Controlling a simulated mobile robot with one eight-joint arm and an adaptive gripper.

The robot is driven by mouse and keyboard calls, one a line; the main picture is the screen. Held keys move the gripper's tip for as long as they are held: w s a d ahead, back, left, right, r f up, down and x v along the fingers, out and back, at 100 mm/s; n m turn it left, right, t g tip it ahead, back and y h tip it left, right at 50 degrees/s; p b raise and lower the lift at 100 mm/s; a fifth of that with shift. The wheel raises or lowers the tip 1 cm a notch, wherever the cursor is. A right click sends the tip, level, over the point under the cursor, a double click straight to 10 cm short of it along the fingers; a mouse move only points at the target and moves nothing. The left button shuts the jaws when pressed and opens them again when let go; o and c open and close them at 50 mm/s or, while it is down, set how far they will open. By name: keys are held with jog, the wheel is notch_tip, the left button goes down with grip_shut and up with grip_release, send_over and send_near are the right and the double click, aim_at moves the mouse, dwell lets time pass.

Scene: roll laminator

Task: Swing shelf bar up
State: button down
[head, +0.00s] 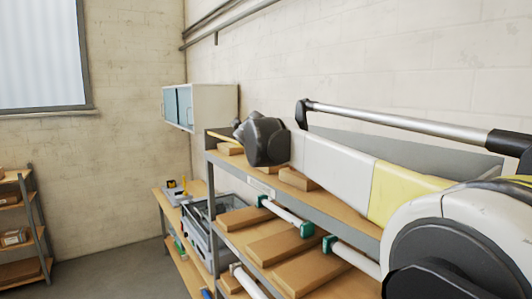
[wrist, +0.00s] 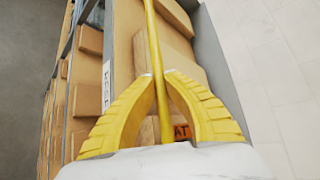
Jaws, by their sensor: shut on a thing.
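A thin yellow bar (wrist: 152,35) runs lengthwise over the shelf in the wrist view and passes between my fingers. My gripper (wrist: 159,78) has yellow ribbed fingers shut on this bar. In the head view part of the yellow bar (head: 224,138) shows at the far end of the top shelf (head: 335,217), slanting up to the left from my gripper. The dark wrist of my arm hides the rest of the bar and most of the fingers there. Where the bar's ends are fixed cannot be seen.
Brown boxes (head: 297,179) lie on the top shelf under the bar. Lower shelves hold more boxes and white rolls (head: 285,213) with green ends. A grey crate (head: 205,234) and a wall cabinet (head: 213,107) stand beyond. The wall is close behind the shelf; open floor lies left.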

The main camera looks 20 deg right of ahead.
jog(key=shift+f, duration=0.1)
dwell(0.3)
jog(key=c, duration=1.4)
grip_release()
jog(key=shift+d, duration=0.1)
jog(key=shift+c, duration=0.2)
jog(key=shift+w+d, duration=0.15)
jog(key=shift+s+a+r, duration=0.2)
jog(key=shift+s+a, duration=0.1)
jog(key=shift+s, duration=0.1)
jog(key=v, duration=1.1)
jog(key=shift+d+r, duration=0.1)
